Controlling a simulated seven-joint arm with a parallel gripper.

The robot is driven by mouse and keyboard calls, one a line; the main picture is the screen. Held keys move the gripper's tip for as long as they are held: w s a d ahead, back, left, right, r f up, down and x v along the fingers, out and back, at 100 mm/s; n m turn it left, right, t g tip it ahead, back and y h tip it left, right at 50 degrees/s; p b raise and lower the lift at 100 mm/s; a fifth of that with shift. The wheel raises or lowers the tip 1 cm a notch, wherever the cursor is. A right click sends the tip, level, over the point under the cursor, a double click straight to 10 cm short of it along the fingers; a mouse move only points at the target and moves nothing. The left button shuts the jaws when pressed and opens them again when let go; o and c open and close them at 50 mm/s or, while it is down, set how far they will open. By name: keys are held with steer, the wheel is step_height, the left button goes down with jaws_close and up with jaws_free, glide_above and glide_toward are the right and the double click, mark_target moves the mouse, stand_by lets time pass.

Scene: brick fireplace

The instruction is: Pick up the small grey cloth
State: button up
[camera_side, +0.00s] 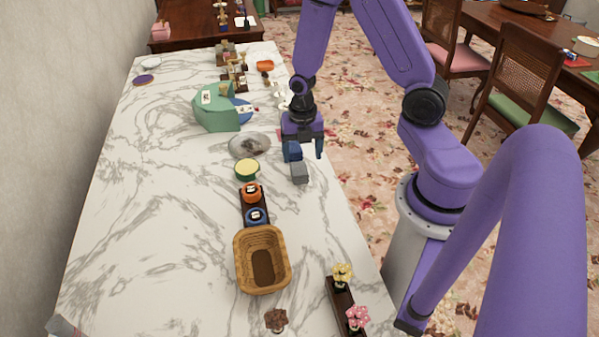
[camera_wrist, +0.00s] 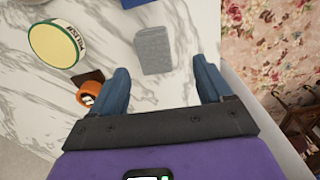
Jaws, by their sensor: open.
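The small grey cloth (camera_side: 299,173) looks like a compact folded block and lies on the marble tabletop near its right edge. In the wrist view the grey cloth (camera_wrist: 154,50) is ahead of the fingertips, between their lines, and no finger touches it there. My gripper (camera_side: 306,153) points down beside and slightly behind the cloth in the side view. Its two blue fingers are apart and nothing is between them in the wrist view (camera_wrist: 161,66). My gripper is open. Its exact height above the cloth is hard to tell.
A dark blue thing (camera_wrist: 136,3) lies just beyond the cloth. A green-rimmed tin (camera_side: 247,169), an orange jar (camera_side: 251,192) and a silver dish (camera_side: 249,146) stand to the left. A wicker basket (camera_side: 262,260) is nearer the camera. Bare marble surrounds the cloth's near side.

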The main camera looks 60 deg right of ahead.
mark_target(300, 168)
steer(key=shift+w+a+f, duration=0.1)
steer(key=shift+w+f, duration=0.05)
steer(key=shift+f, duration=1.4)
steer(key=shift+w+a+f, duration=0.1)
steer(key=shift+w+f, duration=0.05)
steer(key=shift+f, duration=1.4)
steer(key=c, duration=1)
